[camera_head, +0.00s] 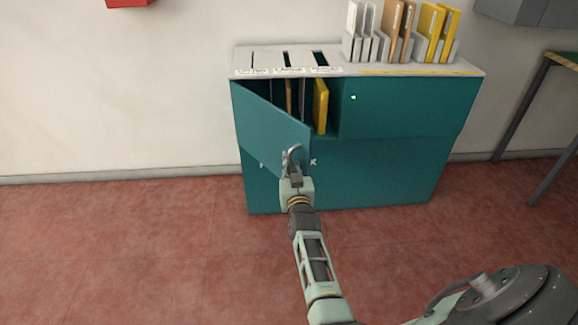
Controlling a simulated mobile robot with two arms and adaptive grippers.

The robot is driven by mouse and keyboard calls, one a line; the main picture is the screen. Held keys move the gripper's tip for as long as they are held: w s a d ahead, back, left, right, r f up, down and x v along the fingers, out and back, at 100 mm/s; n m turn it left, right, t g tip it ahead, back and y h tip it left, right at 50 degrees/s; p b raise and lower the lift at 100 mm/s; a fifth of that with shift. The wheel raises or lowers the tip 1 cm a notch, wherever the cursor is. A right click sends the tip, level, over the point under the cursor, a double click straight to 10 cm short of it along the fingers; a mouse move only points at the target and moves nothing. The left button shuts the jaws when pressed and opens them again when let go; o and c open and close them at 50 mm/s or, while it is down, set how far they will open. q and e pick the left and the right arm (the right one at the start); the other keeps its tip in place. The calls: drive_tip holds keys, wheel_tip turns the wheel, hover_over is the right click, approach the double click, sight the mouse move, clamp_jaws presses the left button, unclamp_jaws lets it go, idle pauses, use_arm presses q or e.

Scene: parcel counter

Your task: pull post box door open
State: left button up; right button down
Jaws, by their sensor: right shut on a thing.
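The post box (400,110) is a teal cabinet with a pale slotted top, standing against the wall. Its door (268,117) is a teal panel at the upper left, hinged on its left side and swung partly open toward me. Behind it, brown and yellow envelopes (320,106) stand in the compartment. My right gripper (292,155) is at the door's free edge, low down, shut on what appears to be the door's handle. The handle itself is mostly hidden by the fingers. My left gripper is not in view.
A rack of white, brown and yellow envelopes (402,32) stands on the cabinet top (360,68). A green-topped table (562,60) is at the right. The red floor (130,245) is clear at the left.

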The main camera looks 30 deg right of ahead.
drive_tip(key=c, duration=2.3)
unclamp_jaws()
drive_tip(key=shift+s+d+f, duration=0.2)
drive_tip(key=shift+s+f, duration=0.1)
drive_tip(key=shift+f, duration=0.05)
drive_tip(key=shift+o, duration=1.1)
drive_tip(key=shift+s+d+r, duration=0.1)
drive_tip(key=shift+s+r, duration=0.05)
drive_tip(key=shift+o, duration=1.3)
drive_tip(key=shift+r, duration=0.15)
drive_tip(key=shift+a, duration=0.2)
drive_tip(key=shift+w+r, duration=0.1)
drive_tip(key=shift+w, duration=0.1)
